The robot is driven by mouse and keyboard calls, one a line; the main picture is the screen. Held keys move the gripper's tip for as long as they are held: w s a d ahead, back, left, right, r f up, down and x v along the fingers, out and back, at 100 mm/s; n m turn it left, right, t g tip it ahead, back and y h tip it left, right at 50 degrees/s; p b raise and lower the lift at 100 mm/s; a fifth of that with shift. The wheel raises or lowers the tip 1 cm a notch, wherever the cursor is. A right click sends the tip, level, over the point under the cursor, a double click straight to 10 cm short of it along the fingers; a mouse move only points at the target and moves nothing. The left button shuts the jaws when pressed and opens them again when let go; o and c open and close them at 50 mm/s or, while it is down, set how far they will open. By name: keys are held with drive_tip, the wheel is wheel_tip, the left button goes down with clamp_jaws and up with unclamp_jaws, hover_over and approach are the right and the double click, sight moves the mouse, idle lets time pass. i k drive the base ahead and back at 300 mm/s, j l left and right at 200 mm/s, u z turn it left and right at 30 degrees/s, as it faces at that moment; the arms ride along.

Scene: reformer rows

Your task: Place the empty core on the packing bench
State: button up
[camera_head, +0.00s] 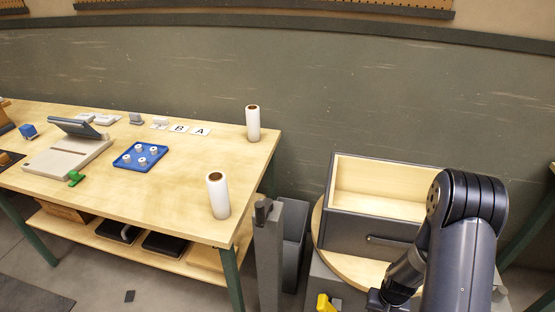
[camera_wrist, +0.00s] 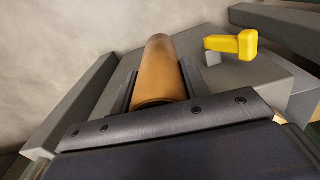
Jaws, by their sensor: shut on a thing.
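The empty core (camera_wrist: 160,70) is a plain brown cardboard tube. In the wrist view it lies between the fingers of my gripper (camera_wrist: 157,80), which is shut on it. In the head view only a dark part of my gripper (camera_head: 376,299) shows at the bottom edge, and the core cannot be made out there. The bench (camera_head: 105,193) with a pale wooden top and green legs, likely the packing bench, stands at the left, apart from my gripper.
Two white rolls (camera_head: 218,195) (camera_head: 253,123) stand on the bench's right side. A blue tray (camera_head: 141,157), cards and a scale-like device (camera_head: 66,157) occupy its middle and left. A grey post (camera_head: 268,250) and an open-topped drawer box (camera_head: 372,232) stand right of it. A yellow handle (camera_wrist: 232,44) shows near the core.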

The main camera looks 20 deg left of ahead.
sight(168, 179)
drive_tip(key=j, duration=0.5)
drive_tip(key=k+j+z, duration=0.1)
drive_tip(key=j, duration=0.4)
drive_tip(key=k+j+z, duration=0.1)
drive_tip(key=j, duration=0.45)
drive_tip(key=k+j, duration=0.1)
drive_tip(key=j, duration=0.4)
